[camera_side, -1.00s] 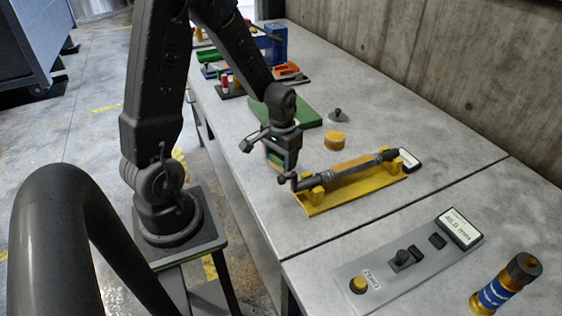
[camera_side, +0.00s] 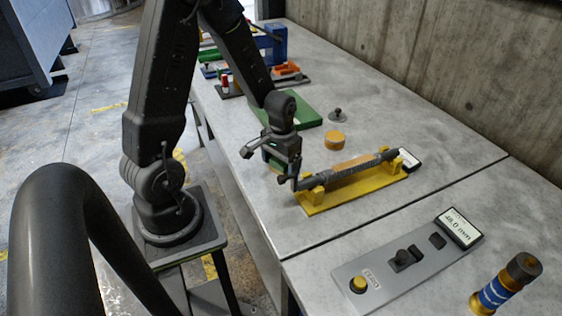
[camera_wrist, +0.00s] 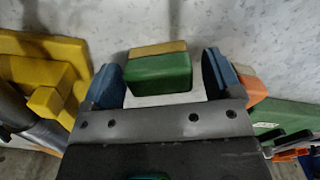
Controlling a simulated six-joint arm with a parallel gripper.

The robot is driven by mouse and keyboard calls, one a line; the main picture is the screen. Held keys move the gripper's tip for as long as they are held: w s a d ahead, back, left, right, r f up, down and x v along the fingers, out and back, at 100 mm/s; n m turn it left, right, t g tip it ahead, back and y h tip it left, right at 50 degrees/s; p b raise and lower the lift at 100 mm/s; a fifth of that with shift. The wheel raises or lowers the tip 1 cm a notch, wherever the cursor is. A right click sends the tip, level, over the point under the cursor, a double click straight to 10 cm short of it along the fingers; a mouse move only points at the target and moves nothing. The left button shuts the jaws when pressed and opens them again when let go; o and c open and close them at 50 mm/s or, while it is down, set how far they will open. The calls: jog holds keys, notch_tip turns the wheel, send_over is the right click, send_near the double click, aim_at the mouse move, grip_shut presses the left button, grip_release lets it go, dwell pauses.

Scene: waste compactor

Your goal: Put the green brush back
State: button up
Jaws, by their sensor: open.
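The green brush is a green block with a tan layer along one side. In the wrist view the brush (camera_wrist: 160,73) lies between my two blue-padded fingers, with gaps on both sides. My gripper (camera_wrist: 162,82) is open around it and does not appear to touch it. In the side view the brush (camera_side: 271,160) is partly hidden by my gripper (camera_side: 283,168), which is low over the table's near edge. I cannot tell whether the brush rests on the table.
A yellow stand (camera_side: 350,190) holding a dark rod (camera_side: 340,175) is close to the right of my gripper. A green plate (camera_side: 296,112), a yellow-orange disc (camera_side: 334,140) and a small dark knob (camera_side: 337,115) lie behind. A control panel (camera_side: 385,268) is at the front.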

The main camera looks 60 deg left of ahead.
jog(key=shift+r, duration=0.1)
notch_tip(320, 180, up, 11)
jog(key=s+d+r+m+t, duration=0.4)
jog(key=s+d+r, duration=0.5)
jog(key=d+r, duration=0.3)
jog(key=shift+d+m+t, duration=0.3)
jog(key=shift+d+t, duration=0.5)
jog(key=shift+d, duration=0.25)
